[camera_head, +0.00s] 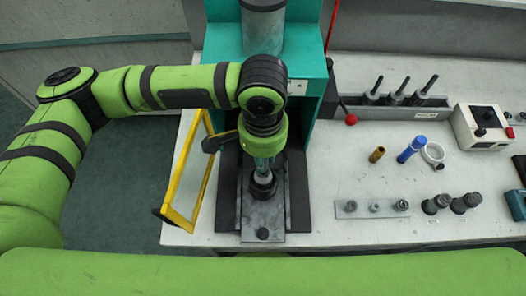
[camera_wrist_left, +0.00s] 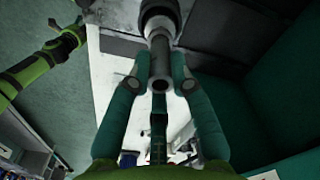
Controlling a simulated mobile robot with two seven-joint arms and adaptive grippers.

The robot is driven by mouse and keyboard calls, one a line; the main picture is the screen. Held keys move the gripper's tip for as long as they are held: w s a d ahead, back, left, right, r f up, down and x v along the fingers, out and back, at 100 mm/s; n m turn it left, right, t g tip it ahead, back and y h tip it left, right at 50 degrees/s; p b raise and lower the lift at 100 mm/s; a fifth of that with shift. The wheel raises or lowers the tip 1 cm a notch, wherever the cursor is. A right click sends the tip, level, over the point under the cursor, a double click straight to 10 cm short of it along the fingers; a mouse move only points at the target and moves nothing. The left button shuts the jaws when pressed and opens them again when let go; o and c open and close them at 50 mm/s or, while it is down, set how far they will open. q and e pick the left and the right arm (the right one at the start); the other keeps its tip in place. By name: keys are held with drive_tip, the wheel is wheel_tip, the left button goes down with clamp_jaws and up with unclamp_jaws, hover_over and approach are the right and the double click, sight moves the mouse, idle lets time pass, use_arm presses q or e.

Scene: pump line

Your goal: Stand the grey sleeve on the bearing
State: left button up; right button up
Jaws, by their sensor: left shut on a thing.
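My left gripper (camera_head: 262,163) points down over the press bed in the head view. In the left wrist view its two teal fingers (camera_wrist_left: 162,88) are closed on the grey sleeve (camera_wrist_left: 160,62), a narrow tube with its open end towards the camera. The dark round bearing (camera_head: 263,187) sits on the metal plate, right below the gripper; it also shows in the left wrist view (camera_wrist_left: 160,12). The sleeve lines up with the bearing, but I cannot tell whether they touch. My right gripper (camera_wrist_left: 72,32) shows small at the upper left of the left wrist view; its jaws are unclear.
A teal press (camera_head: 312,75) with a grey ram stands behind the bearing. A yellow-framed guard (camera_head: 187,170) stands open at the left. At right are a strip with small parts (camera_head: 372,208), a blue cylinder (camera_head: 411,148), a brass tube (camera_head: 377,154) and dark fittings (camera_head: 451,203).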

use_arm(q)
drive_tip(key=shift+f, duration=0.3)
drive_tip(key=o, duration=1.2)
drive_tip(key=shift+c, duration=0.2)
drive_tip(key=shift+r, duration=0.1)
wheel_tip(320, 180, up, 6)
drive_tip(key=p, duration=0.7)
drive_tip(key=shift+p, duration=0.4)
